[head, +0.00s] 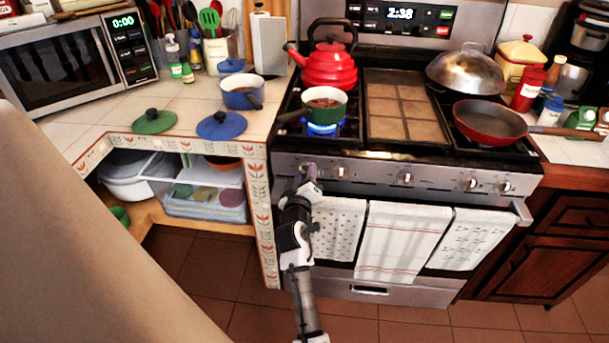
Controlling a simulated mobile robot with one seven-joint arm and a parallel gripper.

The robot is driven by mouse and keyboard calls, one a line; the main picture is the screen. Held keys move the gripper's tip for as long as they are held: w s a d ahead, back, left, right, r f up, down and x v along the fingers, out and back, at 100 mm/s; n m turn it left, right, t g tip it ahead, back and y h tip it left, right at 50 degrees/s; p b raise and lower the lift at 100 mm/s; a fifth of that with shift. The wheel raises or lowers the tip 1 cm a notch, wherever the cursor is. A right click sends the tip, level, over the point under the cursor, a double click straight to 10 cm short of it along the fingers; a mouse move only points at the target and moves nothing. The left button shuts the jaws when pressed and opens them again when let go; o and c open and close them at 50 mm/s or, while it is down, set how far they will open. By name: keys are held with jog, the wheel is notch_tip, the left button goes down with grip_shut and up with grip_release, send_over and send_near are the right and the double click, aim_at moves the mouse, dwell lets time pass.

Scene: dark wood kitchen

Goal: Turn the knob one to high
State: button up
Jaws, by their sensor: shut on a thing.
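The stove's front panel (375,177) carries a row of knobs. My gripper (308,172) is at the left end of this panel, shut on the leftmost knob, which it mostly hides. The knob's exact angle cannot be read. The second knob (340,171) is just right of my gripper, and a middle knob (405,178) is further right. A blue flame (321,128) burns at the front left burner, under a green pot (325,104).
A red kettle (328,66) stands at the back left of the stove. A red pan (489,122) and a domed lid (465,72) are on the right. Towels (402,240) hang on the oven handle below the knobs. The tiled counter corner (256,150) is close left of my gripper.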

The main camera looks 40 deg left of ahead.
dwell(0.4)
jog(key=o, duration=0.9)
jog(key=shift+o, duration=0.2)
jog(key=b+v, duration=0.3)
jog(key=v, duration=1.1)
jog(key=shift+a, duration=0.15)
